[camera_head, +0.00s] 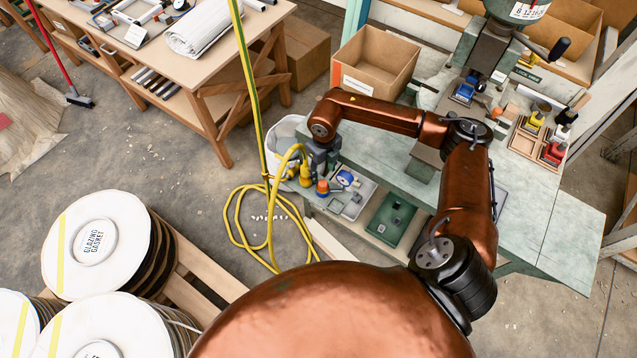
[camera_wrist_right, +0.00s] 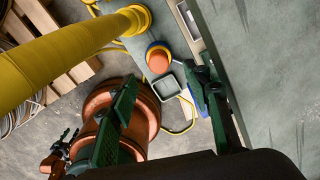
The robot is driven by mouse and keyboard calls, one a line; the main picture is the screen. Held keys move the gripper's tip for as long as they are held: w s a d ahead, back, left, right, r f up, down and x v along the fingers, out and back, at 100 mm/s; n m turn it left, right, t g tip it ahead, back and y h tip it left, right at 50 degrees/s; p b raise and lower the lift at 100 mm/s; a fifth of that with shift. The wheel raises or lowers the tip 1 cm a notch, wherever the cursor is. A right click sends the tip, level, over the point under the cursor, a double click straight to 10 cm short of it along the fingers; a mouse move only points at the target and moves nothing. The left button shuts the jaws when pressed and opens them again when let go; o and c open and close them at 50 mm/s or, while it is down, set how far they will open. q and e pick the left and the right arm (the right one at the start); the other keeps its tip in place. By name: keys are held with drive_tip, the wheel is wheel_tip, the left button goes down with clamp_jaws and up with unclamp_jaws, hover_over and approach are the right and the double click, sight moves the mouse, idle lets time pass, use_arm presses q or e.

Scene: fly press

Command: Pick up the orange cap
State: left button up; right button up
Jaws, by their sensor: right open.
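The orange cap (camera_head: 322,187) stands near the left end of the lower shelf of the green-grey bench, beside a grey tray. In the right wrist view the orange cap (camera_wrist_right: 159,60) is round, with a blue ring around its base. My right gripper (camera_head: 318,158) is just above and behind it in the head view. My left gripper is not seen.
A yellow object (camera_head: 305,172) stands close left of the cap, and shows large in the wrist view (camera_wrist_right: 60,60). The grey tray (camera_head: 352,207) holds small parts; a green tray (camera_head: 390,220) is right of it. The bench top (camera_head: 535,215) overhangs the shelf. Yellow hose (camera_head: 235,215) lies on the floor.

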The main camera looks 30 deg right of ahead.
sight(323, 183)
wheel_tip(323, 183, down, 2)
drive_tip(key=shift+s+f, duration=0.15)
drive_tip(key=shift+f, duration=0.1)
wheel_tip(323, 183, down, 5)
drive_tip(key=shift+a+f+b, duration=0.1)
drive_tip(key=shift+b, duration=0.65)
drive_tip(key=shift+c, duration=0.3)
drive_tip(key=c, duration=0.9)
drive_tip(key=shift+o, duration=0.2)
drive_tip(key=shift+r, duration=0.25)
